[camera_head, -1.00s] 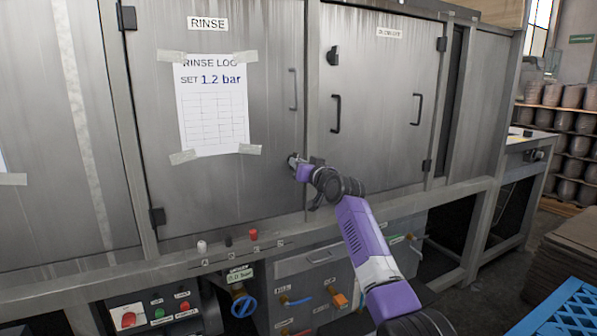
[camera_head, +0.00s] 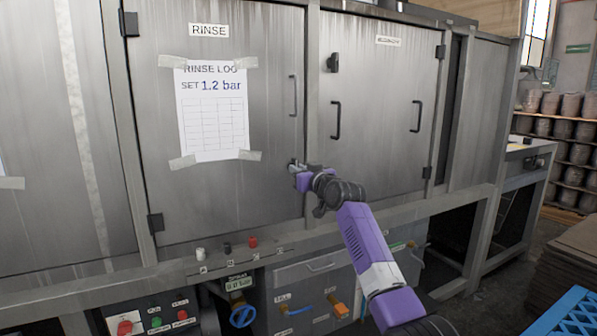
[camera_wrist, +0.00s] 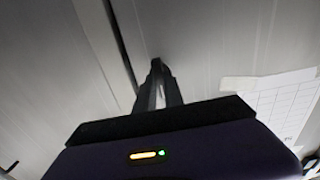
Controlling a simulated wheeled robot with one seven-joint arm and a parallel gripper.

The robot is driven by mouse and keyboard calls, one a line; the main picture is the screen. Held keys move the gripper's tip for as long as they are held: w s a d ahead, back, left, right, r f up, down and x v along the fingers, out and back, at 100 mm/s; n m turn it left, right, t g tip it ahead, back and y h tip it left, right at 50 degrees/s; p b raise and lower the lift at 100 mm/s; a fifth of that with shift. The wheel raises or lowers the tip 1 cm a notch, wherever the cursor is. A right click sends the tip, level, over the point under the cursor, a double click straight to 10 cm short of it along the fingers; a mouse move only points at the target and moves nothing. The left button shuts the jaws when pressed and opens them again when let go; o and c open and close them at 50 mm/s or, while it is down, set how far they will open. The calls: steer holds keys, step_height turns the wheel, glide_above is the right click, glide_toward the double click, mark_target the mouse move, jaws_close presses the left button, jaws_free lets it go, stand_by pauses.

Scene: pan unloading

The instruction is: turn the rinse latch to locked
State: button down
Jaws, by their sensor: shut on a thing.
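The rinse door (camera_head: 270,130) is a grey steel door with a RINSE label, and it looks closed. My gripper (camera_head: 296,168) is at the door's right edge, below its slim handle (camera_head: 293,95). It is shut on the rinse latch, which it mostly hides in the head view. In the wrist view, the fingers (camera_wrist: 158,92) close around a small dark part, the latch (camera_wrist: 156,64), beside the dark door gap. The angle of the latch cannot be told.
A taped log sheet (camera_head: 212,112) hangs on the rinse door. The neighbouring door has a dark latch (camera_head: 332,62) and black handle (camera_head: 336,120).

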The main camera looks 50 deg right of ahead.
steer(key=c, duration=1.4)
jaws_free()
steer(key=shift+f, duration=0.1)
steer(key=shift+c, duration=0.2)
steer(key=p+v, duration=0.1)
steer(key=v, duration=0.6)
steer(key=shift+s+a, duration=0.15)
steer(key=shift+s, duration=0.2)
